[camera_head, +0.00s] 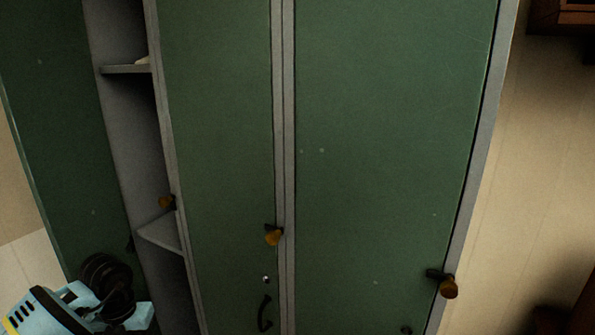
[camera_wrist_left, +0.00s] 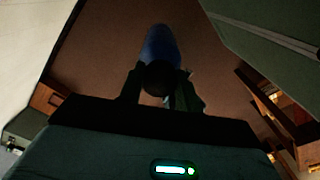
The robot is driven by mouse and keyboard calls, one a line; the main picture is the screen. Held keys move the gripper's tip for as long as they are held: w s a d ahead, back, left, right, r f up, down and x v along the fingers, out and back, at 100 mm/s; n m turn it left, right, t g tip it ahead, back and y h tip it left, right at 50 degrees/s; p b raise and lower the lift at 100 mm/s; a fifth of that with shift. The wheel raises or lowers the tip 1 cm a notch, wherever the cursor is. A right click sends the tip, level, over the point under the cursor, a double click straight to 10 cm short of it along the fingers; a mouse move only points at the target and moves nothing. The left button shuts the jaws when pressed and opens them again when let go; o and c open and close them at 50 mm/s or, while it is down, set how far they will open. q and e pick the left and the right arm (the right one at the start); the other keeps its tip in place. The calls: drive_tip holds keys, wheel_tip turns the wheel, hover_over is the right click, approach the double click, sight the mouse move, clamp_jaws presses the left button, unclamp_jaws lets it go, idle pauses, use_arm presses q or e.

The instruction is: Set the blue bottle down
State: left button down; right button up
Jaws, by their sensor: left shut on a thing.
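The blue bottle (camera_wrist_left: 161,43) shows in the left wrist view, between the fingers of my left gripper (camera_wrist_left: 161,80). Its near end is dark and its blue body points away from the wrist. My left gripper is shut on it. I cannot tell whether anything touches the bottle's far end; brown floor or another brown surface fills the view behind it. In the head view, part of my left arm shows at the bottom left, but the bottle cannot be made out there. My right gripper is in neither view.
A green metal locker (camera_head: 385,130) fills the head view. Its left compartment stands open, showing grey shelves (camera_head: 126,69) and a swung-out door (camera_head: 60,130). Small brown knobs (camera_head: 273,236) stick out from the front. Wooden furniture (camera_wrist_left: 262,95) stands at right in the left wrist view.

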use_arm(q)
drive_tip(key=m, duration=0.3)
drive_tip(key=shift+w, duration=0.2)
drive_tip(key=m, duration=0.4)
drive_tip(key=shift+w+m, duration=0.2)
drive_tip(key=shift+m, duration=0.1)
drive_tip(key=m, duration=0.6)
drive_tip(key=shift+w, duration=0.3)
drive_tip(key=m, duration=0.6)
drive_tip(key=shift+w+a, duration=0.1)
drive_tip(key=shift+w, duration=0.15)
drive_tip(key=m, duration=0.7)
drive_tip(key=shift+w, duration=0.3)
drive_tip(key=d+r+m, duration=0.5)
drive_tip(key=d, duration=0.3)
drive_tip(key=s+d+r+m, duration=0.1)
drive_tip(key=d+r+m, duration=0.4)
drive_tip(key=d+m, duration=0.1)
drive_tip(key=shift+d+m, duration=0.3)
drive_tip(key=shift+d, duration=0.55)
